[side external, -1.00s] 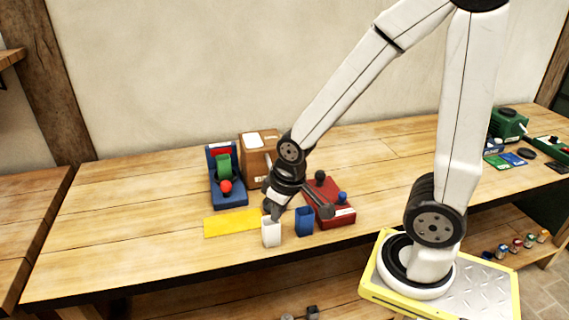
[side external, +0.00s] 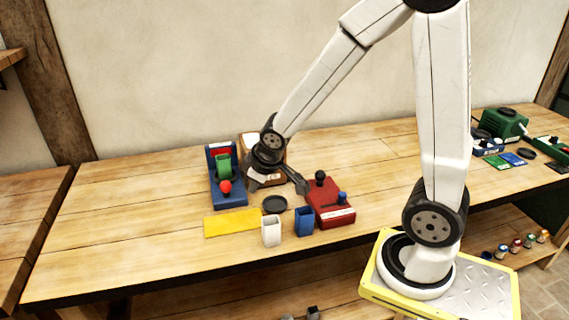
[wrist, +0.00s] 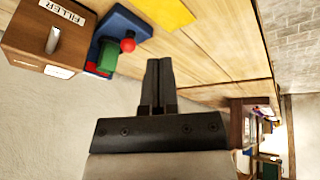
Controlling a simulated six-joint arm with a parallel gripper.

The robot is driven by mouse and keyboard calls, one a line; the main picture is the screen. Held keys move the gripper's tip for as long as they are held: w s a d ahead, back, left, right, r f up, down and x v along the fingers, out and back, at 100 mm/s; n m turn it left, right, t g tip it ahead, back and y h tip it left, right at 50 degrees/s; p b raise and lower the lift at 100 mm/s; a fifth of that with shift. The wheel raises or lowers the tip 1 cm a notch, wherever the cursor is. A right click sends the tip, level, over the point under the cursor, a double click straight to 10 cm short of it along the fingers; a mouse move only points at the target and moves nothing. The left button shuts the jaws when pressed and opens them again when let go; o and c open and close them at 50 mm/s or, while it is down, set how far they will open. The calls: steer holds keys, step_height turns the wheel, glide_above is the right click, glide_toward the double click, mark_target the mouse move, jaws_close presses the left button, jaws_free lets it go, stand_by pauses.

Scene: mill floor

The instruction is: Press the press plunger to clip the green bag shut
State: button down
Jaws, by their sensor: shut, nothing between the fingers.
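A blue stand (side external: 229,195) with a red panel, a green piece (side external: 224,166) and a red ball knob (side external: 225,186) sits on the bench, left of my gripper. I cannot tell whether the green piece is the bag or part of the stand. The blue stand (wrist: 124,22), green piece (wrist: 107,57) and red knob (wrist: 128,45) show at upper left in the wrist view. A red unit (side external: 328,204) with black and blue knobs stands to the right. My gripper (side external: 250,186) is shut and empty, beside the blue stand; its fingers (wrist: 159,62) are together in the wrist view.
A brown box labelled FILLER (wrist: 45,35) stands behind my gripper. In front lie a yellow sheet (side external: 232,223), a dark disc (side external: 274,204), a white container (side external: 271,232) and a blue container (side external: 304,222). The bench's left part is clear.

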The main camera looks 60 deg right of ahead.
mark_target(228, 183)
steer(key=w+d+n+t, duration=0.2)
steer(key=w+d+n, duration=0.1)
steer(key=w, duration=0.5)
steer(key=w+d+r+n+t, duration=0.1)
steer(key=w+d+n+t, duration=0.1)
steer(key=w+d, duration=0.3)
steer(key=w+n, duration=0.1)
steer(key=w, duration=0.2)
steer(key=shift+d+y, duration=0.4)
steer(key=shift+f, duration=0.1)
steer(key=shift+f, duration=4.2)
